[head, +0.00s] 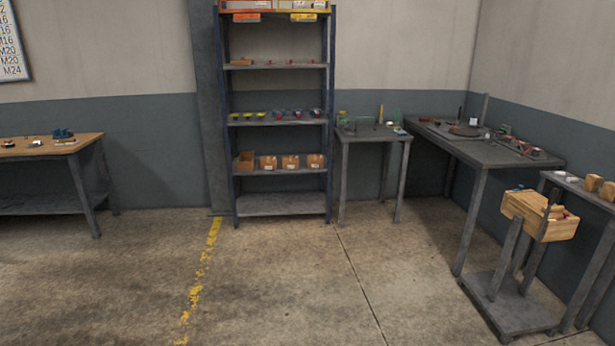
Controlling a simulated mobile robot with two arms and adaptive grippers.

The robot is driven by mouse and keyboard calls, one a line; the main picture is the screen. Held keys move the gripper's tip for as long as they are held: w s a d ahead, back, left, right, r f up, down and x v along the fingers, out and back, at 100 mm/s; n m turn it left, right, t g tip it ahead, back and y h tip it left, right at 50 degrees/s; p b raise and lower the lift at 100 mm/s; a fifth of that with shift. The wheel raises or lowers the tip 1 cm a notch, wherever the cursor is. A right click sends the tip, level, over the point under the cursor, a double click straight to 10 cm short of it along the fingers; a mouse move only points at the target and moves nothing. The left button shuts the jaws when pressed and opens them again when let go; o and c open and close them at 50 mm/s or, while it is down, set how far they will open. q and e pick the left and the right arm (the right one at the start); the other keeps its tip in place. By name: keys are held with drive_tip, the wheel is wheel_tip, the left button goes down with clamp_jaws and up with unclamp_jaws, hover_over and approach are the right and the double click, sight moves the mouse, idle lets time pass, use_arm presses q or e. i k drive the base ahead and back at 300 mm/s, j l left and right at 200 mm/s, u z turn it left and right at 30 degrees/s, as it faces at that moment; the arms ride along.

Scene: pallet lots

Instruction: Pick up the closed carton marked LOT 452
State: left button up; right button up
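Small brown cartons stand in a row on a lower shelf of the tall rack (280,171) at the back wall. The leftmost carton (246,161) looks open at the top. To its right are three cartons that look closed: a left one (268,162), a middle one (290,162) and a right one (315,161). They carry pale labels, too small to read, so I cannot tell which is LOT 452. Neither of my grippers is in view.
A wooden workbench (52,145) stands left; a small grey table (375,134) and a larger grey table (480,152) stand right of the rack. A wooden box on a stand (540,215) is at front right. The floor (270,280) before the rack is clear.

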sight(313, 161)
drive_tip(key=i, duration=2.05)
